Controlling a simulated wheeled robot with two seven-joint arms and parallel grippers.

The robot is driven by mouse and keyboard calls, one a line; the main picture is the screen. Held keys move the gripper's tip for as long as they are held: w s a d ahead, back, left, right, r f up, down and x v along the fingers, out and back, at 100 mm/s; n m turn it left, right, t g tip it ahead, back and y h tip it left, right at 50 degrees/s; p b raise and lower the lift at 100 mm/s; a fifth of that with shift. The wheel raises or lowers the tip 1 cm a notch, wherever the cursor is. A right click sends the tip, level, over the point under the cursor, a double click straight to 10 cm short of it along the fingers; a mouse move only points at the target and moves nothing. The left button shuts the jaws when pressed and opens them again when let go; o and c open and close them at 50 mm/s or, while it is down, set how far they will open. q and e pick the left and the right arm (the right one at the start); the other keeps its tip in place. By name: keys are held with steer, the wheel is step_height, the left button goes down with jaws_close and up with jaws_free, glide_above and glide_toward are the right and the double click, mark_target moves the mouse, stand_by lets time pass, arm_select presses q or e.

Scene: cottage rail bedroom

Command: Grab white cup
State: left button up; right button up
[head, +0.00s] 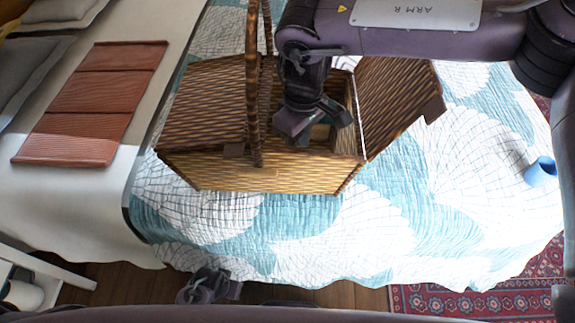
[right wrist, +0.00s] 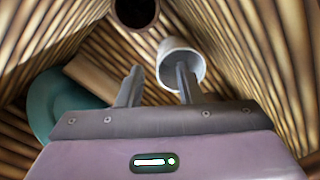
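The white cup (right wrist: 171,45) lies inside the wicker basket (head: 260,178), seen in the right wrist view with its opening towards the camera. My right gripper (head: 318,123) reaches down into the open right half of the basket. In the right wrist view its fingers (right wrist: 158,70) are apart with nothing between them. The right finger overlaps the cup's opening; I cannot tell whether it is inside or touches the rim. The cup is hidden in the head view. My left gripper (head: 208,287) is low at the bed's near edge, and its fingers are unclear.
The basket also holds a teal plate (right wrist: 47,105), a tan block (right wrist: 92,80) and a dark round item (right wrist: 136,10). Its handle (head: 253,90) arches left of my right gripper, and the right lid (head: 397,95) is open. A blue cup (head: 541,172) is at the far right.

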step_height(320, 180, down, 2)
steer(key=shift+f, duration=0.15)
jaws_close()
stand_by(0.3)
